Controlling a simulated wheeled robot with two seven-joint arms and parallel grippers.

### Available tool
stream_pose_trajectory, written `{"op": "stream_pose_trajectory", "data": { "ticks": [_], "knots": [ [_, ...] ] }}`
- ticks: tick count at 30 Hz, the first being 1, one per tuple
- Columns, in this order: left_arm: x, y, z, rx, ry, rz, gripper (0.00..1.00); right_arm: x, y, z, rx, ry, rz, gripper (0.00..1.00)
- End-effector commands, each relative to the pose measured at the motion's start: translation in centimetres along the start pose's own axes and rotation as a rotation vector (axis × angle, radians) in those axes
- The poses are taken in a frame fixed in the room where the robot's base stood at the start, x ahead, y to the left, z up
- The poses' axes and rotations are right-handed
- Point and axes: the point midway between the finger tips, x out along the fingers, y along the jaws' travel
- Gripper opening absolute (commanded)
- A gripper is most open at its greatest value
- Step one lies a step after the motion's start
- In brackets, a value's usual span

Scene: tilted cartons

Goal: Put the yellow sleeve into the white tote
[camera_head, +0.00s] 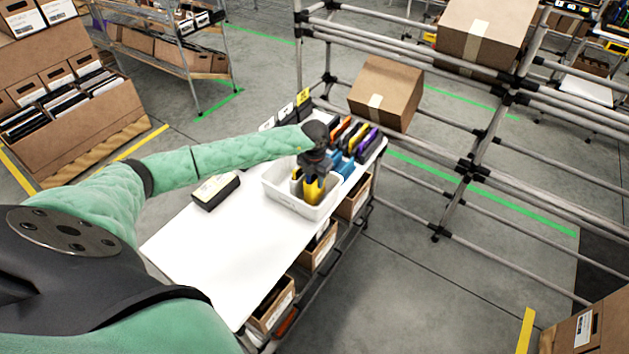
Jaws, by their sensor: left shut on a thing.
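The white tote (272,193) stands on the white table, towards its far end. My left gripper (313,172) is over the tote, pointing down, and is shut on the yellow sleeve (314,191). The sleeve is upright, with its lower part within the tote's outline. I cannot tell whether it touches the tote's floor. The gripper and wrist hide the sleeve's upper end and part of the tote's inside. My right gripper does not show.
A black box with a pale label (215,191) lies left of the tote. Colourful sleeves (352,138) stand in a row behind it. A tilted carton (386,92) rests on the pipe rack beyond. The near part of the white table (215,255) is clear.

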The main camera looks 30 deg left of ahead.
Motion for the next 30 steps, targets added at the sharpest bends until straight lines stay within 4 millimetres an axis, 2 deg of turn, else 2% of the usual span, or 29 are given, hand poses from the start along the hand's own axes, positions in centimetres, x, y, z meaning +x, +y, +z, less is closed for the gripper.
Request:
{"op": "stream_pose_trajectory", "data": {
  "ticks": [3, 6, 21, 22, 23, 30],
  "knots": [
    [1.1, 0.0, 0.0, -0.001, 0.002, 0.000, 0.00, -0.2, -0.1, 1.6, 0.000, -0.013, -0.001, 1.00],
    [1.7, 0.0, 0.0, 0.000, -0.001, 0.000, 0.00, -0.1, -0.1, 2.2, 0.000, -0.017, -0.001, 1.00],
    [2.2, 0.0, 0.0, 0.001, -0.001, 0.000, 0.00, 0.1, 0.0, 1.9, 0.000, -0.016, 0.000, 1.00],
    [2.1, 0.0, 0.0, 0.001, -0.001, 0.000, 0.38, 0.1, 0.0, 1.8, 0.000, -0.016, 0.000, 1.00],
    [2.1, 0.0, 0.0, 0.001, 0.000, 0.000, 0.41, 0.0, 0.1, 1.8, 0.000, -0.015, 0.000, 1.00],
    [2.1, 0.0, 0.0, 0.000, 0.000, 0.000, 0.41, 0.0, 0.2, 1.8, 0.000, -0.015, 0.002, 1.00]
  ]
}}
